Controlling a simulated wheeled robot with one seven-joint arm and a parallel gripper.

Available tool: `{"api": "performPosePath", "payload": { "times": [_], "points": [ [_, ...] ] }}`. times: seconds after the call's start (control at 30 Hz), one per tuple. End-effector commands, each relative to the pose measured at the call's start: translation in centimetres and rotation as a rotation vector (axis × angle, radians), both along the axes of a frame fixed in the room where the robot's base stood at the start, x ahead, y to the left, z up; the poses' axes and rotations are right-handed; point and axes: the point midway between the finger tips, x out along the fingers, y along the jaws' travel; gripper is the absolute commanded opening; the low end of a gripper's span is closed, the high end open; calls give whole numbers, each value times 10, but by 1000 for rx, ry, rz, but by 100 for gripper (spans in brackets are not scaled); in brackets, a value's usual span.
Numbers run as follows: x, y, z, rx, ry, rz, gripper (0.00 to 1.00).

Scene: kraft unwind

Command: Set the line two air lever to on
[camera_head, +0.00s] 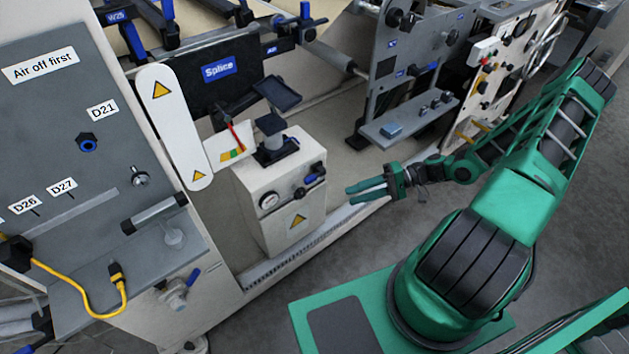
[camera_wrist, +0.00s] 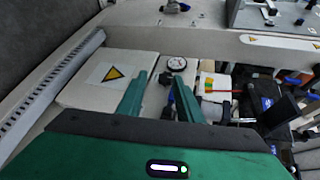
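My green gripper (camera_head: 368,189) is open and empty in the head view, to the right of a cream cabinet (camera_head: 250,215). In the wrist view its two fingers (camera_wrist: 160,98) are apart, with the cabinet beyond them. A dark valve with a blue handle (camera_head: 314,177) sits on the cabinet's face, right of a round gauge (camera_head: 269,201). In the wrist view the gauge (camera_wrist: 177,63) shows just above the fingers, and the blue part is partly hidden. Another valve with a blue lever (camera_head: 178,296) is at the lower left. No readable label tells which is line two.
A grey panel (camera_head: 70,130) marked "Air off first" stands at left, with a yellow cable (camera_head: 90,312). A white guard (camera_head: 172,125) and a "Splice" plate (camera_head: 218,69) are behind. A grey shelf (camera_head: 408,124) stands at the back. Open floor (camera_head: 400,225) lies beside my gripper.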

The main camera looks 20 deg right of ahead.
Motion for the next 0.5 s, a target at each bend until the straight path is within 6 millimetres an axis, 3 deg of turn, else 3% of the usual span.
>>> {"api": "performPosePath", "payload": {
  "times": [0.2,0.5],
  "points": [
    [31,7,-7,169,-124,-161,33],
    [51,5,-6,257,-204,-267,33]
  ]
}}
